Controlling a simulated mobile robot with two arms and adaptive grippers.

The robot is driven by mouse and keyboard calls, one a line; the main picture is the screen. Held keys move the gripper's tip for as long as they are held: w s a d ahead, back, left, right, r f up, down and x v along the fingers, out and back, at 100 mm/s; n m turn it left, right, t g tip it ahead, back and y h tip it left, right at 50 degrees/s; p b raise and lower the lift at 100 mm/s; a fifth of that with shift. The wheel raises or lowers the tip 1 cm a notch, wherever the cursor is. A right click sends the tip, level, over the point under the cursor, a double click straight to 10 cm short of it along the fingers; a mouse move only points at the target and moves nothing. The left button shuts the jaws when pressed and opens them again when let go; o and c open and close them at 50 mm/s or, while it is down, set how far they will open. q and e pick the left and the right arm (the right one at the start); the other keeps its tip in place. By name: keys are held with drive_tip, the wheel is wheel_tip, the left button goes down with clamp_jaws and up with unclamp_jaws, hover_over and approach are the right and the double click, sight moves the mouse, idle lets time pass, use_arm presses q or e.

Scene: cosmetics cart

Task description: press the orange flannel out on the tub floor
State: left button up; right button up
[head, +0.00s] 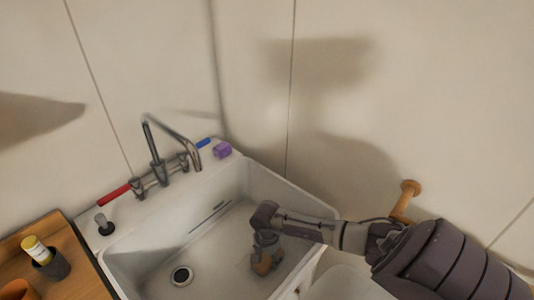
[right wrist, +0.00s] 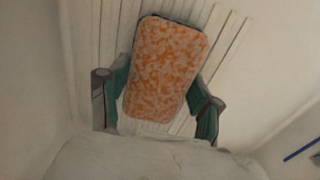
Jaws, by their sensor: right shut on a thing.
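The orange flannel (right wrist: 163,70) is a mottled orange and white slab with rounded corners and a dark far edge. My right gripper (right wrist: 160,92) is shut on it, with one teal-padded finger on each side. In the head view my right gripper (head: 266,254) reaches down into the white tub (head: 262,184), and a small orange-brown part of the flannel (head: 263,267) shows at its fingers. The ribbed tub floor (head: 215,248) lies beneath. I cannot tell whether the flannel touches it. My left gripper is not in view.
The tub's drain (head: 181,276) is left of the gripper. A faucet (head: 155,165), red piece (head: 114,195), blue piece (head: 203,143) and purple block (head: 222,150) line the back rim. A yellow-capped bottle (head: 36,247) stands on the wooden counter (head: 75,278). A wooden peg (head: 405,202) is at right.

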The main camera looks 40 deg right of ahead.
drive_tip(key=shift+s+f+b, duration=0.1)
drive_tip(key=shift+f+b, duration=0.05)
drive_tip(key=shift+b, duration=0.2)
idle(0.6)
drive_tip(key=shift+a, duration=0.1)
idle(0.4)
drive_tip(key=shift+b, duration=0.3)
idle(0.4)
drive_tip(key=shift+r, duration=0.2)
wheel_tip(320, 180, up, 5)
drive_tip(key=p, duration=0.3)
drive_tip(key=shift+f, duration=0.15)
drive_tip(key=r+p, duration=0.2)
drive_tip(key=shift+w+d+r, duration=0.2)
drive_tip(key=shift+d+r, duration=0.1)
drive_tip(key=shift+d, duration=0.1)
wheel_tip(320, 180, up, 7)
drive_tip(key=p, duration=0.5)
drive_tip(key=shift+a+r, duration=0.2)
drive_tip(key=shift+a, duration=0.1)
